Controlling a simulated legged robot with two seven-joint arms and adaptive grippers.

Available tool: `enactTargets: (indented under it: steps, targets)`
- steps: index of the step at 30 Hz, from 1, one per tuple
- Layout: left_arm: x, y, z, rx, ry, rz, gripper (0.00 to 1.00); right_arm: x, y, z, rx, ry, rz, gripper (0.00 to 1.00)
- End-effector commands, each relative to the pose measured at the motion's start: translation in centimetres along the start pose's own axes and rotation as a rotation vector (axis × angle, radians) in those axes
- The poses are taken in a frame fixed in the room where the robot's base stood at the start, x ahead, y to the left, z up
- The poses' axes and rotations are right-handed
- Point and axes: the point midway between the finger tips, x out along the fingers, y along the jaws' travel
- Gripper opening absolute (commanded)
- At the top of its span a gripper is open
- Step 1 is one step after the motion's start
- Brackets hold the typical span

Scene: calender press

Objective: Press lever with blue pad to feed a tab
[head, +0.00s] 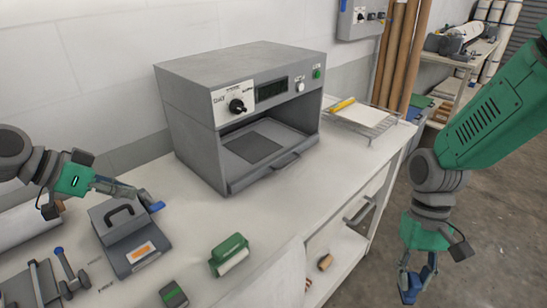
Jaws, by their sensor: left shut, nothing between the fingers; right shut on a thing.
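A grey rod-like lever with a blue end (58,251) lies at the lower left, beside a similar one with a grey end (33,264). A grey box (120,250) with a dark arched handle and an orange tab-like patch (142,252) stands to its right. My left gripper (152,204) is shut and empty, its blue tip over or beside the box's upper right edge; contact cannot be told. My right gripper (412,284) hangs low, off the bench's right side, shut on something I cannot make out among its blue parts.
A grey press (240,110) with a dial and open bay fills the bench's back. A green-and-white item (229,255) and a small dark green-topped block (173,294) lie in front. A wire rack (365,121) stands right. White bench surface (290,205) is clear before the press.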

Motion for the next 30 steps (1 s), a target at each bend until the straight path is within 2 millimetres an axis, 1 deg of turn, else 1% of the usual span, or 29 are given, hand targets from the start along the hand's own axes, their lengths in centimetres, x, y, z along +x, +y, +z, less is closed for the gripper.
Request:
enactTargets:
  steps: [1,3,9,20,30]
  targets:
    - [-0.8,0.0,-0.1,0.001,0.006,-0.001,0.0,-0.1,-0.1,0.1,-0.001,0.001,0.002,0.0]
    - [-1.5,0.1,0.0,0.0,0.006,-0.001,0.0,-0.2,-0.2,0.2,0.0,0.001,0.002,0.0]
    - [-2.5,0.3,0.1,0.0,0.003,0.0,0.0,-0.3,-0.2,0.1,-0.001,0.0,0.002,0.0]
    - [-2.5,0.7,-0.1,0.0,-0.002,-0.002,0.0,-0.2,0.3,0.1,-0.002,0.0,-0.003,0.0]
    - [-2.6,0.3,0.1,-0.001,0.002,0.0,0.0,-0.3,-0.2,0.1,0.0,0.0,0.002,0.0]
